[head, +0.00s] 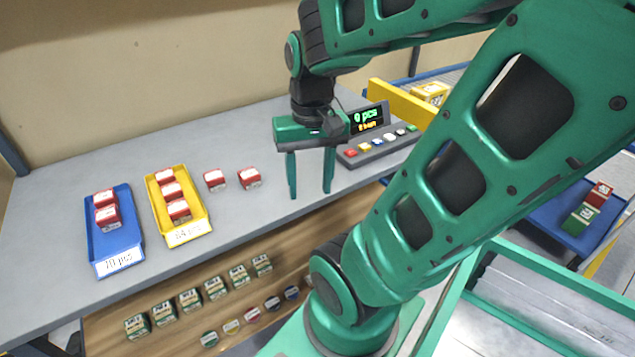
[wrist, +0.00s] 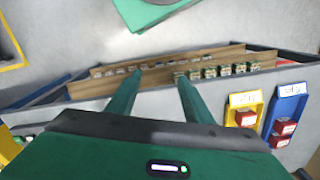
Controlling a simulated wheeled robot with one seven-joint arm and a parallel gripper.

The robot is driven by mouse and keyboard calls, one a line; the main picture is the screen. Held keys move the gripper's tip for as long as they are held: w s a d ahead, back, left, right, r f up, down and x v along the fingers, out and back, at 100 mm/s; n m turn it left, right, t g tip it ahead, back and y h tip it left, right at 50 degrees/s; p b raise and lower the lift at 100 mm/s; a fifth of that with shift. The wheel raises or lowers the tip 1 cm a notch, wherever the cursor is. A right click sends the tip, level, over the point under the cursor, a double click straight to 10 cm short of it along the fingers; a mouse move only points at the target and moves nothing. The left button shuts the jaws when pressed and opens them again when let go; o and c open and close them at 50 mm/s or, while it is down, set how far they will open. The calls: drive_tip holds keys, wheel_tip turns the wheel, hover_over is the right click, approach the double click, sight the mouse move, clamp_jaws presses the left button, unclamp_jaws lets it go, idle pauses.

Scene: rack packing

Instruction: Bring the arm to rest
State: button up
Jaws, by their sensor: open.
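My gripper (head: 310,193) is green with two straight fingers. It hangs over the grey table, pointing down, with its fingers apart and nothing between them. In the wrist view its fingers (wrist: 152,90) also stand apart and empty, with the table and the shelf of small boxes beyond them. My green arm spans the right half of the head view and hides part of the table's right end.
A blue tray (head: 126,240) and a yellow tray (head: 203,219) hold red boxes. Two loose red boxes (head: 215,180) (head: 249,178) lie left of my gripper. A button panel with a display (head: 367,118) stands close on its right. Green boxes (head: 189,299) line the lower shelf.

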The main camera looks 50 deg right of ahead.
drive_tip(key=s, duration=0.2)
drive_tip(key=shift+s+d+r+n, duration=0.3)
drive_tip(key=shift+d+n, duration=0.05)
drive_tip(key=shift+n, duration=0.05)
